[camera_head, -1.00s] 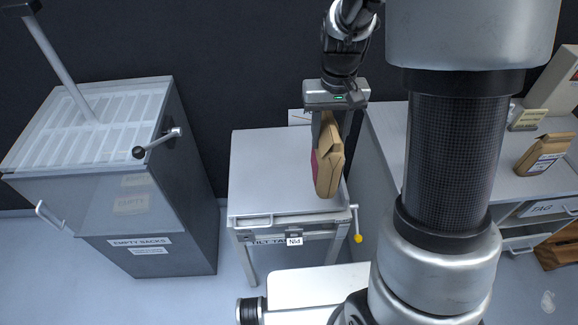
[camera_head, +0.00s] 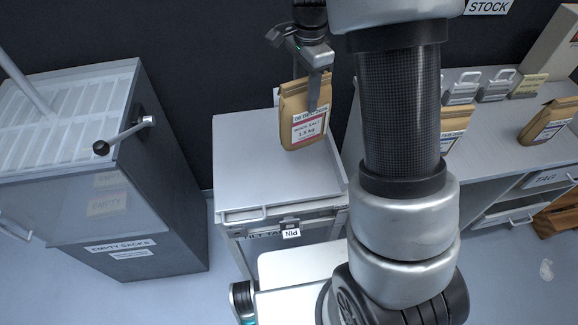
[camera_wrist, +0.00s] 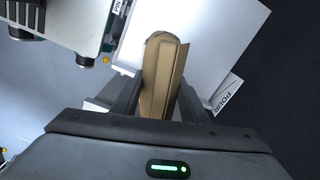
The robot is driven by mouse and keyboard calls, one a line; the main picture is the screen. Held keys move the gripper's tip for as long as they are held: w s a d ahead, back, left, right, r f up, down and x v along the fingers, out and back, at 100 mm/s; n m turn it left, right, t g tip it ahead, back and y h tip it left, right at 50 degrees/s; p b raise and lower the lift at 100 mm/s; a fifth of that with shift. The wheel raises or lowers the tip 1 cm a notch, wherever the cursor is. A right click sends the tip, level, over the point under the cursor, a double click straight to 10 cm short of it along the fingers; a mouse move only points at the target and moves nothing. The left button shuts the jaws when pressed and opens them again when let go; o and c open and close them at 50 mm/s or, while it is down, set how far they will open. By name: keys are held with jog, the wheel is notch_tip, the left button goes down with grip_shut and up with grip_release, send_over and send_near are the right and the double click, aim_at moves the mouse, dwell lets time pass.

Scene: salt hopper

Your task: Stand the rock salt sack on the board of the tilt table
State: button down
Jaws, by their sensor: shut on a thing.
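The rock salt sack (camera_head: 303,128), brown paper with a white and pink label, is upright over the back right part of the tilt table's pale board (camera_head: 250,165). Its label faces the head camera. My gripper (camera_head: 316,88) is shut on the sack near its upper part, with one finger across its face. In the wrist view, the sack (camera_wrist: 160,75) sits between both fingers of my gripper (camera_wrist: 160,95), and the white board (camera_wrist: 215,45) is beneath. I cannot tell whether the sack's base touches the board.
A grey empty-sacks cabinet (camera_head: 160,200) with a lever handle (camera_head: 122,135) stands left of the table. On the right, a counter (camera_head: 490,150) holds another sack (camera_head: 548,122) and several tags. The board's left and front parts are clear.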

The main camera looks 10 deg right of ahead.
aim_at(303, 122)
jog(key=m, duration=0.1)
jog(key=w+f+m+b, duration=0.1)
jog(key=m, duration=0.1)
jog(key=shift+w+d+f, duration=0.1)
jog(key=shift+w, duration=0.1)
jog(key=shift+f+b, duration=0.55)
jog(key=shift+f, duration=4.55)
jog(key=c, duration=1)
grip_release()
jog(key=shift+s, duration=0.1)
jog(key=shift+c, duration=0.2)
